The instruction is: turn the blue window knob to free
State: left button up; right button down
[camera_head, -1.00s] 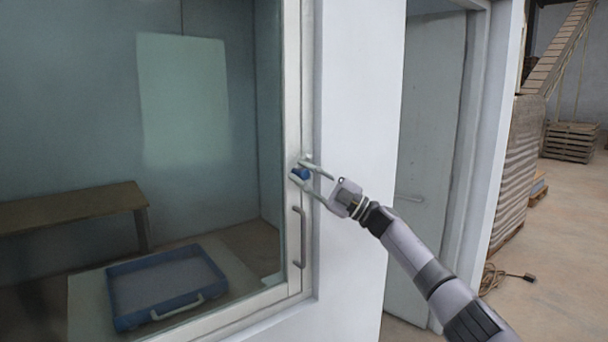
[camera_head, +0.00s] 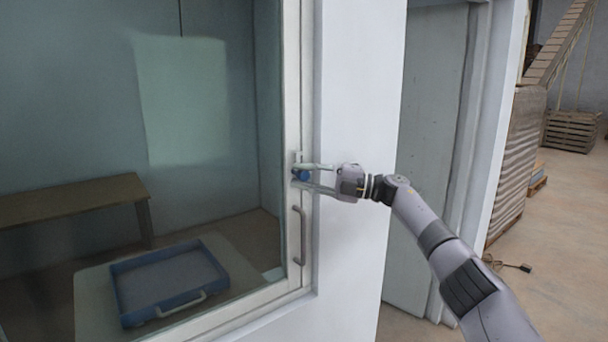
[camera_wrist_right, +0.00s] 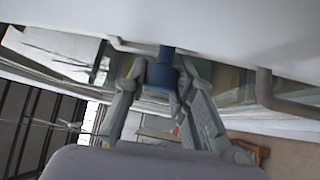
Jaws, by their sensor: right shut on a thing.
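The blue window knob (camera_head: 300,175) sits on the white window frame (camera_head: 293,120), above the grey bar handle. My right gripper (camera_head: 303,176) has its two fingers around the knob, one above and one below in the head view, and is shut on it. In the right wrist view the blue knob (camera_wrist_right: 161,74) shows between the fingertips of my right gripper (camera_wrist_right: 160,75). The knob's front is partly hidden by the fingers. My left gripper is in neither view.
A grey bar handle (camera_head: 299,236) is on the frame just below the knob. Behind the glass are a blue tray (camera_head: 203,298) and a brown bench (camera_head: 75,201). White wall (camera_head: 360,90) stands to the right, then a grey door (camera_head: 432,130). Stacked pallets (camera_head: 571,131) are far right.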

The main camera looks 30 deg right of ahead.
dwell(0.3)
jog(key=c, duration=1.3)
grip_release()
jog(key=shift+c, duration=0.2)
jog(key=v, duration=1.2)
